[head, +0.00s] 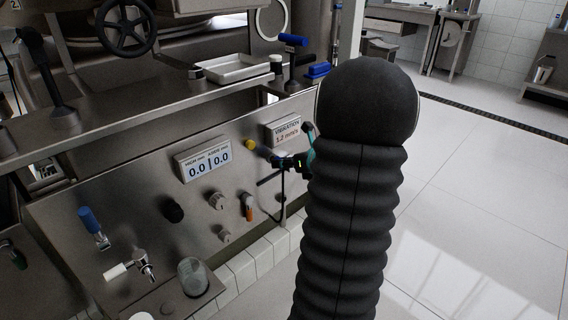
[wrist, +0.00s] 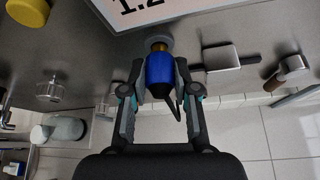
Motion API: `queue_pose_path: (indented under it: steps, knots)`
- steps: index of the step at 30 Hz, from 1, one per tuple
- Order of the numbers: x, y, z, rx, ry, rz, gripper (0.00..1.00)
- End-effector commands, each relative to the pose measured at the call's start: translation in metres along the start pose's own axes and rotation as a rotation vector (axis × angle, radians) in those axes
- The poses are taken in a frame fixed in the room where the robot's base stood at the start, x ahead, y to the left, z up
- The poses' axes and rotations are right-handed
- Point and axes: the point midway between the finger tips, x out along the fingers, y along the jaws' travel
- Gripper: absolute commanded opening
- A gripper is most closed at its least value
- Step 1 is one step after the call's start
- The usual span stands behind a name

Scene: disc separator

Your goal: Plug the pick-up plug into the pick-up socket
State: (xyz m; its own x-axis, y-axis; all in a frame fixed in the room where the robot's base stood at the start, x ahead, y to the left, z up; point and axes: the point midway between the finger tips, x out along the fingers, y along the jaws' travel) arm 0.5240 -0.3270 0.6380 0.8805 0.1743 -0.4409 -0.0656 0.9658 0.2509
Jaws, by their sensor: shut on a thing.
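In the wrist view my gripper (wrist: 160,74) is shut on the blue pick-up plug (wrist: 160,68), with one finger on each side. A dark cable end leaves the plug towards my palm. The plug's brass front points at the steel panel and meets a round grey socket (wrist: 158,41) below the vibration display. I cannot tell whether the brass front is inside the socket or only in front of it. In the head view my gripper (head: 290,162) is at the panel, partly hidden by my dark arm, and a black cable hangs below it.
The vibration display (head: 285,131) is just above my gripper, and a yellow button (head: 250,144) is to its left. Several knobs and an orange-handled valve (head: 248,207) sit lower on the panel. A glass jar (head: 192,277) stands at the front. Open tiled floor lies to the right.

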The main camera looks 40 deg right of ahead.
Motion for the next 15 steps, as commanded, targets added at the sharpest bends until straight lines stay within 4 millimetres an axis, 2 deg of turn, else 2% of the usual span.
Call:
queue_pose_path:
  steps: [15]
  knots:
    - [0.011,0.000,0.006,0.000,0.000,-0.001,0.00]
